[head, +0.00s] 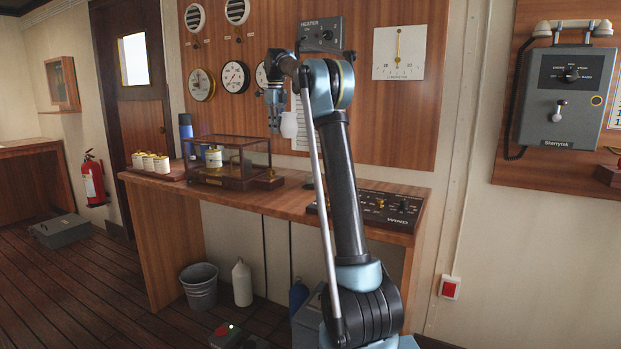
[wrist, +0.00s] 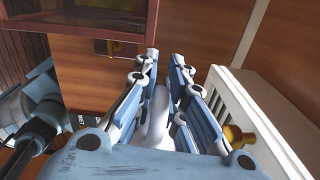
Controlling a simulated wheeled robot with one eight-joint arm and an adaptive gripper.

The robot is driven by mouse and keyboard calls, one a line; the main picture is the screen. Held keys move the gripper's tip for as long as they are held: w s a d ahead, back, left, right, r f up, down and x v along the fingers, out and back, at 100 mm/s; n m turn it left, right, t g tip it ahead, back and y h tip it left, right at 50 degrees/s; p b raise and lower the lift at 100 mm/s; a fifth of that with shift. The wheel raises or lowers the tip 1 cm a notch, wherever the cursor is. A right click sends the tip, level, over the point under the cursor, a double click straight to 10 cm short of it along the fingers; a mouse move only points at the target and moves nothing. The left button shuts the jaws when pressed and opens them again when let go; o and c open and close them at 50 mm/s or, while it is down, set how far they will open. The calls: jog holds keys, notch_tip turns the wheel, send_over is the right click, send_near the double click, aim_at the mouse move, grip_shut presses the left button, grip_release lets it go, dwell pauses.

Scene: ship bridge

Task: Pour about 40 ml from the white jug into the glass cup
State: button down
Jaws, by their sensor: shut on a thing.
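The white jug (head: 289,125) shows in the head view, held above the wooden counter beside my arm. My gripper (head: 275,108) is shut on it. In the wrist view the fingers of my gripper (wrist: 165,62) lie on both sides of a white part of the jug (wrist: 157,125). The jug looks roughly upright, and what is inside it cannot be seen. A small glassy shape (head: 308,182) on the counter, partly behind my arm, may be the glass cup. It is too small and covered to be sure, and its contents cannot be told.
The counter (head: 150,187) bears a glass display case (head: 232,160), several cream canisters (head: 150,162), a blue flask (head: 186,133) and a dark control panel (head: 385,208). Gauges and a heater box (head: 321,34) are on the wall behind. A white slotted panel (wrist: 250,105) is close right of my fingers.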

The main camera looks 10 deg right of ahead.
jog(key=shift+s, duration=0.15)
jog(key=shift+s+d+t+y, duration=0.25)
jog(key=shift+t+y, duration=0.35)
jog(key=shift+y, duration=0.2)
jog(key=shift+s+d+f+t+y+p, duration=0.25)
jog(key=shift+f+t+y, duration=0.1)
jog(key=shift+f, duration=0.1)
jog(key=shift+s+d+f+t+y+p, duration=0.15)
jog(key=shift+d+f+t+y, duration=0.05)
jog(key=shift+f+t+y, duration=0.2)
jog(key=s+d+f+t+y+p, duration=0.2)
jog(key=d+f+t+y, duration=0.1)
jog(key=f, duration=0.5)
jog(key=shift+s+t+y, duration=0.25)
jog(key=shift+t+y, duration=0.2)
jog(key=shift+y, duration=0.4)
jog(key=shift+r+p, duration=0.15)
jog(key=shift+p, duration=0.2)
jog(key=shift+s+d+t+y+p, duration=0.3)
jog(key=shift+t+y+p, duration=0.4)
jog(key=shift+y+p, duration=0.3)
